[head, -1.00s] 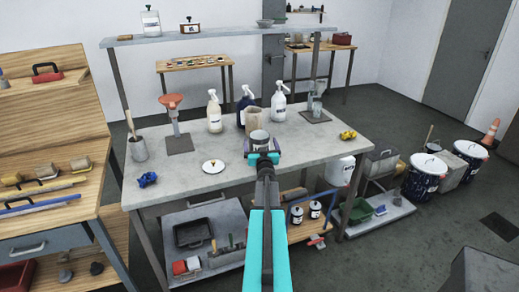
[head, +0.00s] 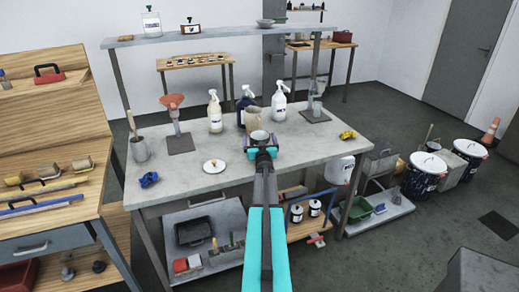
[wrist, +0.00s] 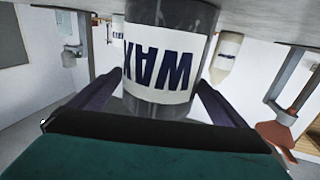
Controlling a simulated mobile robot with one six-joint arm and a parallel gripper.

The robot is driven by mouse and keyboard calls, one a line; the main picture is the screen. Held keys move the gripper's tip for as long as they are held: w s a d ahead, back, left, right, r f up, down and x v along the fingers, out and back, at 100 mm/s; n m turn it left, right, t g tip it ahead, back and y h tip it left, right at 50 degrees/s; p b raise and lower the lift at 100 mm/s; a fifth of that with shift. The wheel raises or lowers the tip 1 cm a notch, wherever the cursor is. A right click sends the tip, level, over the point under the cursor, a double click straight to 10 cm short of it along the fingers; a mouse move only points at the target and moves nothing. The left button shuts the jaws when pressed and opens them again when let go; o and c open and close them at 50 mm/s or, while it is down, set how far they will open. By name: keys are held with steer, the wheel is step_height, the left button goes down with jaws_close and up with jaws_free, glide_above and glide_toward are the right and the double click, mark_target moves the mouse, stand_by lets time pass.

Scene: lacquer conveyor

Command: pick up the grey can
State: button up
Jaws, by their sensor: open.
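The grey can (wrist: 170,100) stands upright on the grey workbench (head: 325,150), near its front middle. It has a white label reading WAX, upside down in the wrist view. My gripper (head: 263,146) is open, with one finger on each side of the can. In the wrist view the fingers of my gripper (wrist: 160,98) flank the can. I cannot tell whether either finger touches it.
Spray bottles (head: 214,112) stand behind the can. A red funnel on a stand (head: 178,122) is to the left. Bench space right of the can is clear.

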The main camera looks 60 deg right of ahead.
steer(key=shift+c, duration=0.4)
steer(key=c, duration=2)
steer(key=shift+r, duration=0.3)
steer(key=shift+r+b, duration=0.35)
steer(key=shift+r, duration=0.95)
steer(key=shift+s+r, duration=0.1)
steer(key=shift+r, duration=0.15)
steer(key=shift+s+a+r, duration=0.25)
steer(key=shift+s+a, duration=1.3)
steer(key=shift+s, duration=0.55)
steer(key=shift+s+a+r, duration=0.2)
steer(key=shift+s+a, duration=1.3)
steer(key=shift+s, duration=0.6)
steer(key=shift+s+a+r, duration=0.25)
steer(key=shift+s+a, duration=1.3)
steer(key=shift+s, duration=0.55)
steer(key=shift+a, duration=0.1)
